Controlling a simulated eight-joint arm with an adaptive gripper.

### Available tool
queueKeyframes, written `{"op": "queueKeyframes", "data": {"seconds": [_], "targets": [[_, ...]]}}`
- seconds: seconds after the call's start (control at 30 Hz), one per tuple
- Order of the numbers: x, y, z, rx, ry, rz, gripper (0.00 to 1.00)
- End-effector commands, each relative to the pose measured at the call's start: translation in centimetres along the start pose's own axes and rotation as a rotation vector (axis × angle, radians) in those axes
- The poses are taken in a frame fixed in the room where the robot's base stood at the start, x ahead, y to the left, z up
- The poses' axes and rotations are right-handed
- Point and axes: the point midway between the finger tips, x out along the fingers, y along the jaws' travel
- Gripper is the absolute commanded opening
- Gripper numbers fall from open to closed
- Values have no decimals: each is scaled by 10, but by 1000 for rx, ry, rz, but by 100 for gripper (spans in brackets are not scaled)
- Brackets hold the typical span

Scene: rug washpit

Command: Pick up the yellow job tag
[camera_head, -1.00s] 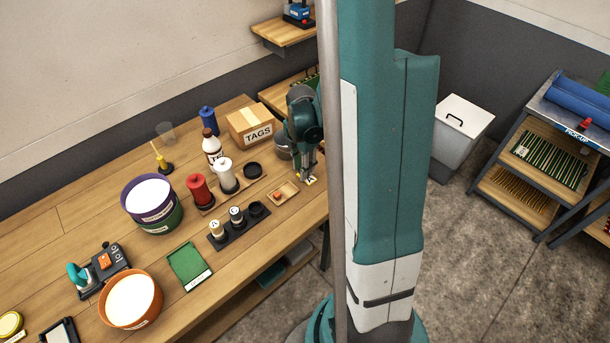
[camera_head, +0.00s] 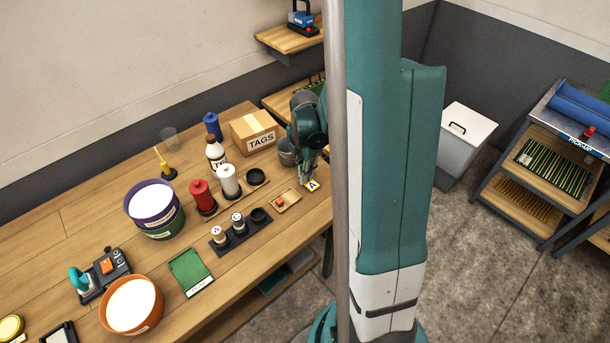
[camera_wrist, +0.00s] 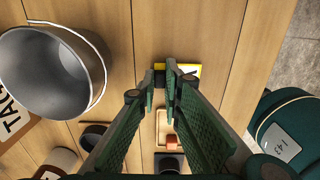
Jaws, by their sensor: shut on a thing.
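The yellow job tag (camera_head: 312,186) is small and flat, with a white face and a black letter. It shows at the right end of the wooden bench in the head view. It also shows in the wrist view (camera_wrist: 190,69), partly hidden behind my fingertips. My gripper (camera_head: 304,181) points down at the tag, and its tips (camera_wrist: 168,74) are close together on the tag's near edge. It is shut on the tag. I cannot tell whether the tag is clear of the bench top.
A grey metal bucket (camera_wrist: 50,75) stands close to the left of my gripper in the wrist view. A small wooden tray (camera_head: 286,202) with a red piece lies near the tag. The TAGS box (camera_head: 256,134) stands behind. The bench edge is close on the right.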

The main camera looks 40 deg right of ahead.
Motion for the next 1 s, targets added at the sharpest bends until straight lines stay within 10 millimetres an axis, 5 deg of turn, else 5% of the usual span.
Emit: {"op": "queueKeyframes", "data": {"seconds": [0.7,1.0], "targets": [[-76,0,0,0,0,0,4],[-93,0,0,0,0,0,4]]}}
